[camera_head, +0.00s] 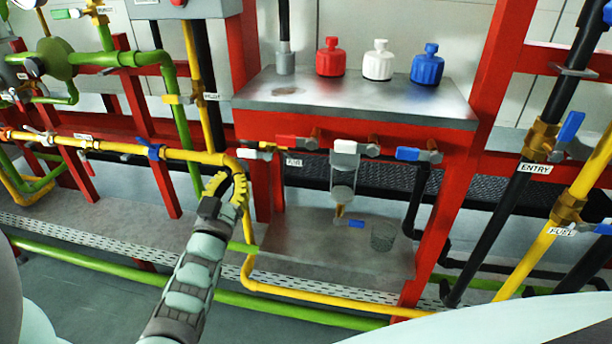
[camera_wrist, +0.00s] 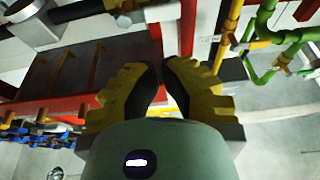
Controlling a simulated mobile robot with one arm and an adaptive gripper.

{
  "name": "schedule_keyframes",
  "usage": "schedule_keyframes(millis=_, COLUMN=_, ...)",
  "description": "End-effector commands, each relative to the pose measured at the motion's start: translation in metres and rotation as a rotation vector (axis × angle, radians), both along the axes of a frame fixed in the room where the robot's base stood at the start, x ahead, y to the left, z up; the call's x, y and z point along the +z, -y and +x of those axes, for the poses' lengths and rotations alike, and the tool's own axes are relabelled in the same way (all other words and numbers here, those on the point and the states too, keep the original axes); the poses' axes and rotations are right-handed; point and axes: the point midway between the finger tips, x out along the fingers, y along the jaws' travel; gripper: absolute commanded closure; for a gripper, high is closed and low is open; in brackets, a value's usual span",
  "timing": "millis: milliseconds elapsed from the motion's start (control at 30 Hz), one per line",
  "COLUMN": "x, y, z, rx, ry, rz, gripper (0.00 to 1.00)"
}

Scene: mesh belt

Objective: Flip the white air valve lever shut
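A white lever (camera_head: 258,154) sits on the red frame under the metal shelf's left front corner, lying roughly level. I cannot read an air label on it. My gripper (camera_head: 230,182) has yellow ribbed fingers and is just below and left of this lever, apart from it as far as I can tell. In the wrist view the two fingers (camera_wrist: 162,85) stand apart with black pads facing each other and nothing clearly held between them. A white part (camera_wrist: 130,18) shows beyond the fingertips; I cannot tell if it is the lever.
A red lever (camera_head: 292,142) and a blue lever (camera_head: 412,154) sit to the right along the same frame. A yellow pipe (camera_head: 243,240) runs down close beside my gripper. Red, white (camera_head: 378,62) and blue bottles stand on the shelf (camera_head: 290,92).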

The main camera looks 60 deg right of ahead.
Motion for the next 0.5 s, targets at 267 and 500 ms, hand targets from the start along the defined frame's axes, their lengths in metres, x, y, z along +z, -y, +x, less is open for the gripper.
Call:
schedule_keyframes(millis=267, x=0.016, y=0.039, z=0.013, rx=-0.007, ry=0.002, rz=-0.004, gripper=1.0)
schedule_keyframes(millis=500, x=0.026, y=0.068, z=0.024, rx=-0.007, ry=0.001, rz=-0.002, gripper=1.0)
